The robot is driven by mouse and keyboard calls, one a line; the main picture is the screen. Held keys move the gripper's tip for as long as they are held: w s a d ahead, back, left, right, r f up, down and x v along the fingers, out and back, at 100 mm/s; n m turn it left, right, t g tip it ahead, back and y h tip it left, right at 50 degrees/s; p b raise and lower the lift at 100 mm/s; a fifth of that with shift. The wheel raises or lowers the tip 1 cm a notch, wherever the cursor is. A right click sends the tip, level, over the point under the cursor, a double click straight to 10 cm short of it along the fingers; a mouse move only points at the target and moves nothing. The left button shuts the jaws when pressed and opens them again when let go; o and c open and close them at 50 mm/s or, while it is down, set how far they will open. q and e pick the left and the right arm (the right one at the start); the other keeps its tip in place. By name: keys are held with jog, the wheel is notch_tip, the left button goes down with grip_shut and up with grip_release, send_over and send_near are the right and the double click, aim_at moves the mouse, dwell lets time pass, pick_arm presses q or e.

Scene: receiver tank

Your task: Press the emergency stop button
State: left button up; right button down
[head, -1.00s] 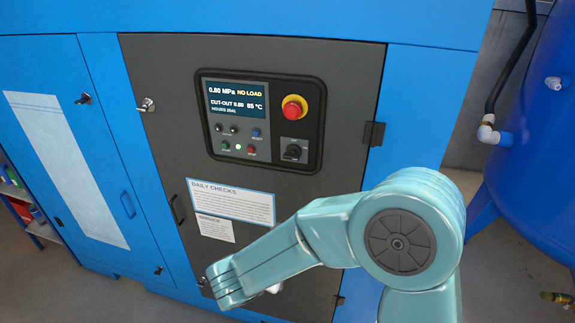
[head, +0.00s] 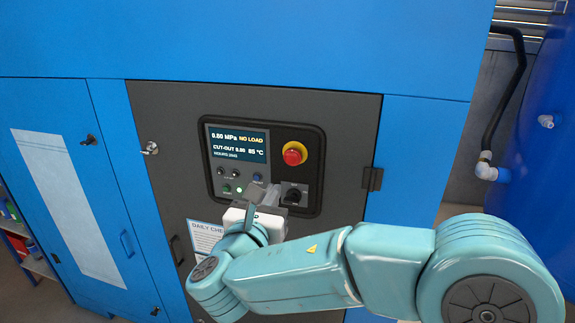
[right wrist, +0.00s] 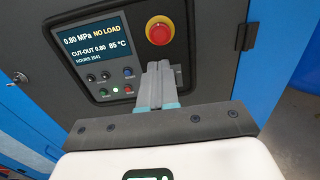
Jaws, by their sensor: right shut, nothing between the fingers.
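The emergency stop button (head: 293,154) is a red mushroom head on a yellow round base, at the upper right of the control panel (head: 215,183). In the right wrist view the button (right wrist: 159,32) is straight beyond the fingertips. My right gripper (head: 268,191) is shut and empty. It is in front of the panel's lower part, below and left of the button in the head view, and apart from the button as far as I can see. Its shut fingers also show in the right wrist view (right wrist: 158,72), covering part of the black rotary switch. My left gripper is out of view.
The panel's display (head: 238,144) reads 0.80 MPa, NO LOAD. Small buttons and a black rotary switch (head: 293,196) sit close to my right gripper. A paper notice (head: 203,237) is partly behind my arm. Blue tank (head: 549,160) and pipe stand at right.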

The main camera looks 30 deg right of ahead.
jog(key=p, duration=0.3)
send_near(291, 161)
jog(key=x, duration=0.5)
jog(key=shift+w+d+r, duration=0.1)
jog(key=shift+d+r, duration=0.1)
jog(key=shift+w+d+f, duration=0.1)
jog(key=shift+w+d, duration=0.35)
